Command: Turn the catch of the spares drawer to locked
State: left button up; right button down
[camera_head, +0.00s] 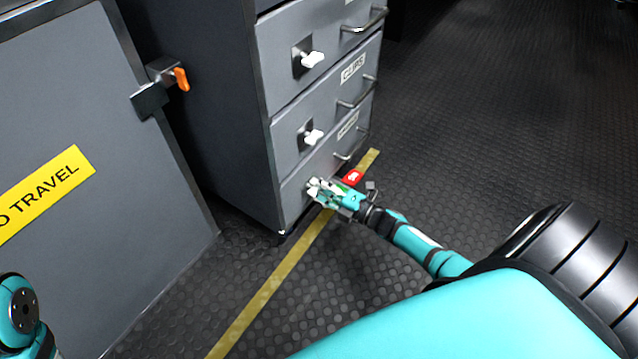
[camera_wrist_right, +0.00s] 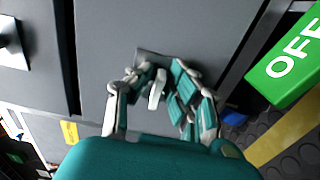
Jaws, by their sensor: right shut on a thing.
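The grey drawer cabinet (camera_head: 190,90) stands in the middle of the head view. Its lowest drawer (camera_head: 293,199) has a label too small to read, so I cannot confirm it as the spares drawer. My right gripper (camera_head: 318,190) is at the left part of that drawer's front and hides its catch in the head view. In the right wrist view the white catch lever (camera_wrist_right: 156,90) sits on a grey plate (camera_wrist_right: 150,58), between the fingers of my right gripper (camera_wrist_right: 160,92), which is shut on it. My left gripper is out of view.
Two drawers above have white catches (camera_head: 312,59) (camera_head: 312,136) and bar handles. A grey door (camera_head: 60,120) with an orange latch (camera_head: 181,79) is at left. A yellow floor stripe (camera_head: 262,292) passes the cabinet. A green OFF block (camera_wrist_right: 297,55) is at right in the wrist view.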

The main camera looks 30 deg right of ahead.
jog(key=c, duration=1.4)
grip_release()
jog(key=shift+c, duration=0.2)
jog(key=v, duration=1.2)
